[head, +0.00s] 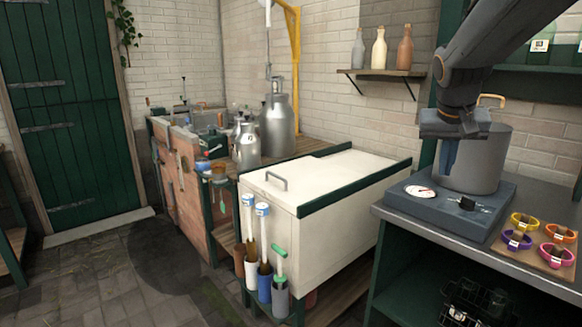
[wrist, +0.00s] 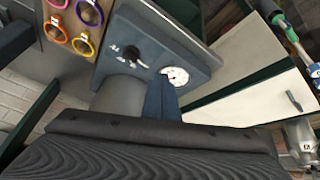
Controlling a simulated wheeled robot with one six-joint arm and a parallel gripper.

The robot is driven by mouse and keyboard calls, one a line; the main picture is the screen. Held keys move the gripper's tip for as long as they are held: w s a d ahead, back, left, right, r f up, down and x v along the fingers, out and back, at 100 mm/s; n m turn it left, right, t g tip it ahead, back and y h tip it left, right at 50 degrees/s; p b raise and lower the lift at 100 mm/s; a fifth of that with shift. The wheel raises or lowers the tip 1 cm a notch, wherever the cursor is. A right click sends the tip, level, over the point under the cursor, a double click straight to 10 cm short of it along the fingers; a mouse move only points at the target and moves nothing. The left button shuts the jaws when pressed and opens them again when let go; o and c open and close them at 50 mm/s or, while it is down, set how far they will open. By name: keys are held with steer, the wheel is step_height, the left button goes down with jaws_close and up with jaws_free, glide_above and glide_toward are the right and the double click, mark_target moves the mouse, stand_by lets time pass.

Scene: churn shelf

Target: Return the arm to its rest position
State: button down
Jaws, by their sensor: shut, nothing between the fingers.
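My arm reaches in from the top right of the head view. My gripper (head: 447,160) points down with its bluish fingers together and nothing between them. In the head view it hangs in front of the left side of a grey metal pot (head: 478,160). I cannot tell whether it touches the pot. The pot stands on a blue-grey unit (head: 425,203) with a round dial and a dark knob. In the wrist view the closed fingers (wrist: 161,100) show beside the pot (wrist: 121,93), near the dial.
A board (head: 530,258) with several coloured rings lies to the right on the bench (head: 445,238). A shelf with bottles (head: 385,72) is on the wall. A white chest (head: 320,178) stands to the left, with milk cans (head: 277,125) behind it. The floor at left is clear.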

steer(key=s+a+f+n+g+y+p, duration=0.1)
steer(key=s+a+f, duration=0.4)
steer(key=s, duration=0.3)
steer(key=s+a+f+n+g+y+p, duration=0.1)
steer(key=s+a+f+n+g, duration=0.1)
steer(key=s+a+f, duration=0.4)
steer(key=s+a+f+n+g+y+p, duration=0.1)
steer(key=s+a+f, duration=0.4)
steer(key=s, duration=0.6)
step_height(320, 180, down, 2)
steer(key=shift+a+g+p, duration=0.4)
steer(key=shift+p, duration=0.05)
steer(key=shift+d, duration=0.1)
